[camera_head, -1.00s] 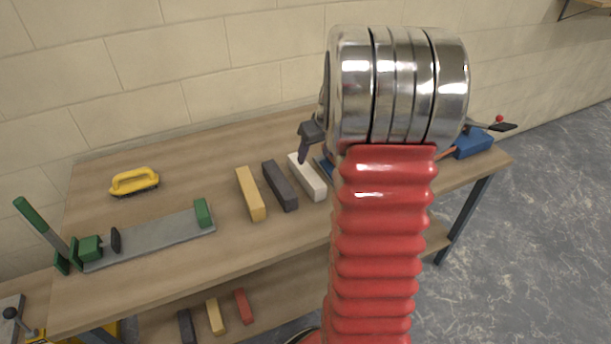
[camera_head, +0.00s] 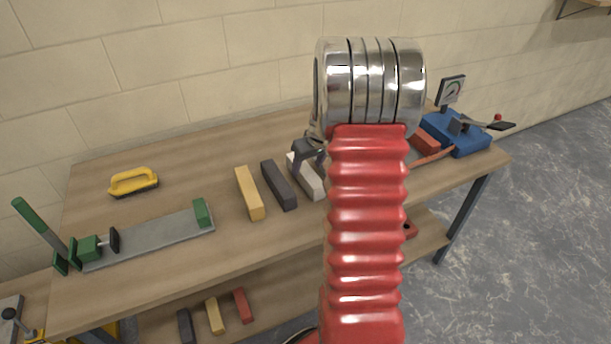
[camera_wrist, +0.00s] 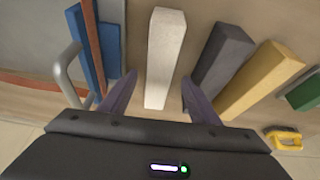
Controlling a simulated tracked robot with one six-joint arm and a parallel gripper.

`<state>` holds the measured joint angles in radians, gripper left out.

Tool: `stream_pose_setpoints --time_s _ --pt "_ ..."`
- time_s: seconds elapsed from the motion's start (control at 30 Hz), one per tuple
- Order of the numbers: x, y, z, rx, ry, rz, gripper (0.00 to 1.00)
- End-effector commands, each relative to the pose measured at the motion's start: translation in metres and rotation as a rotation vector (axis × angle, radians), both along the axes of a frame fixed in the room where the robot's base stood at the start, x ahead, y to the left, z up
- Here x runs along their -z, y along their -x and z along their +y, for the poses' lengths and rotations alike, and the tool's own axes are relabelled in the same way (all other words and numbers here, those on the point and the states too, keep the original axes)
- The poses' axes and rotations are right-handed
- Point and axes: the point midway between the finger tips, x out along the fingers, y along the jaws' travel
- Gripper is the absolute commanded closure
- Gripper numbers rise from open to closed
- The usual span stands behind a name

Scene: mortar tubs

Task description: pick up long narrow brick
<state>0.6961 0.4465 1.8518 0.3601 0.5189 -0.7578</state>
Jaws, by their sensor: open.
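Three long narrow bricks lie side by side on the workbench: a yellow brick (camera_head: 249,193), a dark grey brick (camera_head: 279,185) and a white brick (camera_head: 309,184). In the wrist view the white brick (camera_wrist: 162,50) lies between the two fingers of my open gripper (camera_wrist: 159,78), with gaps on both sides. The dark grey brick (camera_wrist: 222,62) and the yellow brick (camera_wrist: 262,78) are to its right. In the head view my gripper (camera_head: 306,160) is over the white brick, and my arm hides part of it.
A blue device with a dial (camera_head: 455,135) stands at the bench's right end. A yellow-handled brush (camera_head: 134,182) and a grey and green clamp tool (camera_head: 150,240) are on the left. Blue parts and a curved grey handle (camera_wrist: 68,72) are close to the left finger. Several bricks lie below.

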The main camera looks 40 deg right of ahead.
Motion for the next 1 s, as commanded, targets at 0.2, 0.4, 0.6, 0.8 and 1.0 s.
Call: stream_pose_setpoints --time_s 0.2,0.4,0.6,0.8,1.0 --pt "0.002 -0.001 0.0 -0.001 0.001 -0.001 0.44" --pt "0.003 -0.002 0.0 -0.001 0.0 0.0 0.44" --pt "0.019 -0.008 -0.002 -0.001 0.0 0.001 0.44" --pt "0.041 -0.017 -0.005 -0.001 -0.001 0.001 0.44" --pt "0.05 -0.021 -0.006 -0.002 0.001 0.0 0.44"
